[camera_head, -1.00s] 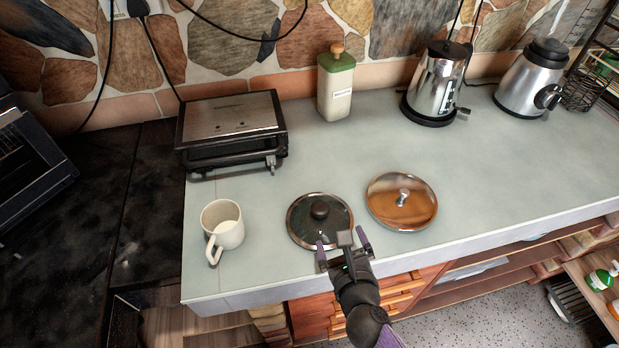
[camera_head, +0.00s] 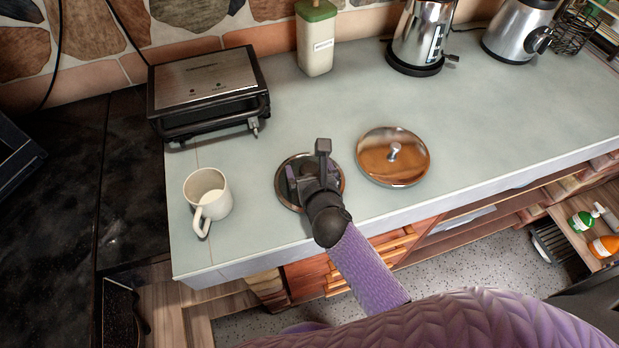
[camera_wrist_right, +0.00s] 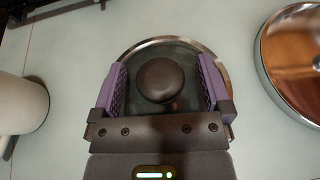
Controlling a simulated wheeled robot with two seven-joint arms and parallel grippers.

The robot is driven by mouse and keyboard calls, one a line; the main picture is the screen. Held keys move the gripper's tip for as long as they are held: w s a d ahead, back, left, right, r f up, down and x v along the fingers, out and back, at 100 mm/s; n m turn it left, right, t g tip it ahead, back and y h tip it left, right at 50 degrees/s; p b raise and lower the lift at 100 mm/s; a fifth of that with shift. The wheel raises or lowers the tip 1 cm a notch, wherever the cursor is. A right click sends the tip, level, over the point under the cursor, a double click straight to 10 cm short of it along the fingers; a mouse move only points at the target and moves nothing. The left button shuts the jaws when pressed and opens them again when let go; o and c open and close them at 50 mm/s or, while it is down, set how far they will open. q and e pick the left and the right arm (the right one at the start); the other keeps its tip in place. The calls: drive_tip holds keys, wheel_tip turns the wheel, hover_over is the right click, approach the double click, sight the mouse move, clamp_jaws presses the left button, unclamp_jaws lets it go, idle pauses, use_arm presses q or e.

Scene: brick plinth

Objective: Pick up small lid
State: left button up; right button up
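A small glass lid (camera_head: 291,193) with a steel rim and a dark round knob lies on the grey counter. In the right wrist view the lid (camera_wrist_right: 200,48) and its knob (camera_wrist_right: 160,80) lie between the two purple fingers of my right gripper (camera_wrist_right: 163,85). The fingers are spread wide, with a gap on each side of the knob. In the head view my right gripper (camera_head: 308,170) is over the lid and hides much of it, including the knob. My left gripper is not in view.
A larger shiny copper-coloured lid (camera_head: 385,165) lies close to the right. A white mug (camera_head: 208,195) stands to the left, and a sandwich press (camera_head: 208,90) stands behind it. The counter's front edge (camera_head: 400,218) is near.

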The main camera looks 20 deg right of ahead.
clamp_jaws()
